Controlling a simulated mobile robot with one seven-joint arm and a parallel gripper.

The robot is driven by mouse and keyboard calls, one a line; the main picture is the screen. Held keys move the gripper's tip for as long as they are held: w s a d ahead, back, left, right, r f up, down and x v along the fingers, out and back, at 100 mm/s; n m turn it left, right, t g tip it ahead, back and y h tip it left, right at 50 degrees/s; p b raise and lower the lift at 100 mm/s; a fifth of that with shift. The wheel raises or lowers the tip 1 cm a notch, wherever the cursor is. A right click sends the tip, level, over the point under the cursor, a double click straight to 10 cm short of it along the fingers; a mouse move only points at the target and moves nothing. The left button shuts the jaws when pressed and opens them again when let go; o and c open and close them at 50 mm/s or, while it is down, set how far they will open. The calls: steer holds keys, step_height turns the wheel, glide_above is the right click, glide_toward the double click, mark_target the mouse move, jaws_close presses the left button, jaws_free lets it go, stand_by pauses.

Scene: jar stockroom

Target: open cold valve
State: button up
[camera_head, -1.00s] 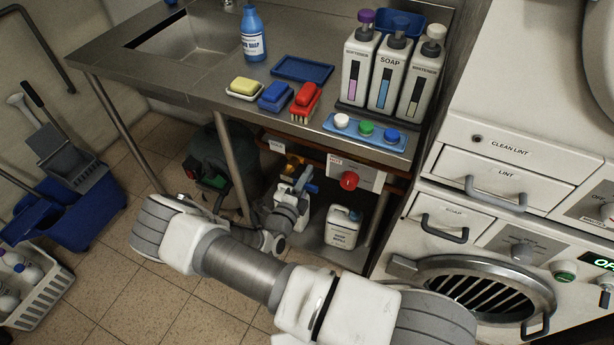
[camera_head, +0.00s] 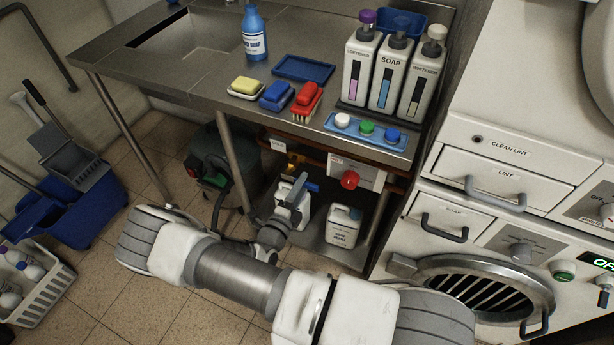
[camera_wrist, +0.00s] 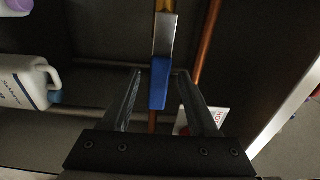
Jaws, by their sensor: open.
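The cold valve shows in the wrist view as a blue handle (camera_wrist: 159,86) on a silver lever, with a brass-coloured part at the top edge. In the head view a blue handle (camera_head: 312,187) shows under the counter, beside an orange-brown fitting. My gripper (camera_wrist: 160,74) is open. Its two fingers stand on either side of the blue handle in the wrist view, with a visible gap on each side. I cannot tell whether the handle lies fully at fingertip depth. In the head view my arm reaches under the counter and the fingers are hard to make out.
A red knob (camera_head: 349,180) sits on a white plate right of the blue handle. A copper pipe (camera_wrist: 208,42) runs beside the fingers. White jugs, including one at right (camera_head: 343,225), stand on the low shelf. A counter leg (camera_head: 236,165) is close to my arm.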

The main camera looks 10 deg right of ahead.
steer(key=v, duration=1.3)
steer(key=shift+p, duration=0.4)
steer(key=s+d+r+m+g+p, duration=0.1)
steer(key=d+r+m+g+p, duration=0.15)
steer(key=r+m+g, duration=0.45)
steer(key=s+d+r+m+g+p, duration=0.1)
steer(key=d+r+m+g, duration=0.25)
steer(key=r+m, duration=0.65)
steer(key=d+r+m+g+p, duration=0.1)
steer(key=d+r+m+g, duration=0.3)
steer(key=r+m, duration=0.5)
steer(key=s+d+r+m+t+y+p, duration=0.1)
steer(key=s+r+m+y+p, duration=0.1)
steer(key=r+m, duration=0.5)
steer(key=s+d+r+m+t+y+p, duration=0.1)
steer(key=s+r+m+t+y+p, duration=0.1)
steer(key=s+r+m+y, duration=0.2)
steer(key=s+d+r+m+t+y+p, duration=0.1)
steer(key=s+r+m+y, duration=0.3)
steer(key=r+m, duration=0.6)
steer(key=shift+s+d+r+t+p, duration=0.3)
steer(key=shift+s+r+t+p, duration=0.2)
steer(key=shift+r, duration=1.25)
